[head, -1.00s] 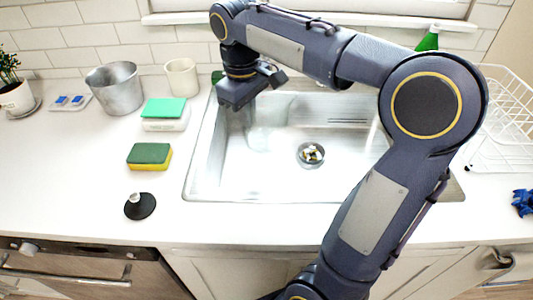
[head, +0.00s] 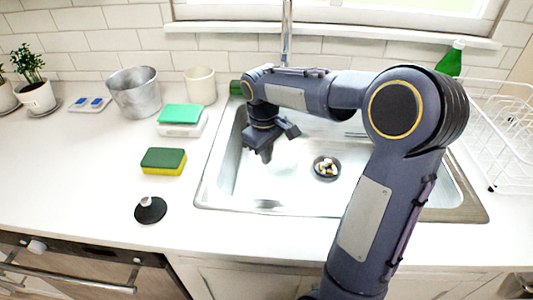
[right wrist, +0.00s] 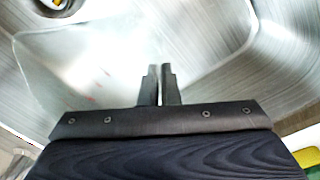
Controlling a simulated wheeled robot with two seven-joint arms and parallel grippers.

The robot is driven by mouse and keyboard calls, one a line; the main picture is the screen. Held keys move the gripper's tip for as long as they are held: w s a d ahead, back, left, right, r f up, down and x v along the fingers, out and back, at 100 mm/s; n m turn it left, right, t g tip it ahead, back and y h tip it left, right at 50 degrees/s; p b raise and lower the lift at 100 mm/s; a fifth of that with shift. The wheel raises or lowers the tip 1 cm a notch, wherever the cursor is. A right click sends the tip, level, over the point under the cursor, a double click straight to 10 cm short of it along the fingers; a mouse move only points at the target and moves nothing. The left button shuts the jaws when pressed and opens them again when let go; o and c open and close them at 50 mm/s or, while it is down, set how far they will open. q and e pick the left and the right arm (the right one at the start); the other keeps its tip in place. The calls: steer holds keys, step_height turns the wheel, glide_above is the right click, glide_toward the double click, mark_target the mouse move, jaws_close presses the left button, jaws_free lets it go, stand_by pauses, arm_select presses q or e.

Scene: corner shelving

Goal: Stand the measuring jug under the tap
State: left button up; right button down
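The measuring jug seems to be the clear, faint shape (head: 284,158) in the left part of the sink (head: 224,190). In the right wrist view the clear jug (right wrist: 95,75), with small reddish marks, spreads behind the fingers. My right gripper (head: 266,153) points down into the sink at the jug's left side. In the right wrist view its two fingers (right wrist: 160,84) stand close together with a narrow gap. I cannot tell whether the jug's wall or handle is between them. The tap (head: 287,35) rises behind the sink, its lower part hidden by my right arm. My left gripper is not in view.
A drain (head: 326,168) holds small bits. Left of the sink are a sponge (head: 163,161), a green-lidded box (head: 181,120), a black stopper (head: 150,209), a metal bucket (head: 135,95) and a cream cup (head: 200,86). A white rack (head: 505,140) stands right.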

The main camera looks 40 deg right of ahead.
steer(key=shift+f, duration=0.2)
steer(key=c, duration=1.7)
jaws_free()
steer(key=r, duration=0.4)
steer(key=r+p, duration=0.1)
steer(key=r, duration=0.3)
steer(key=a+r+p, duration=0.1)
steer(key=r, duration=0.3)
steer(key=shift+s+r, duration=0.15)
steer(key=shift+r, duration=0.05)
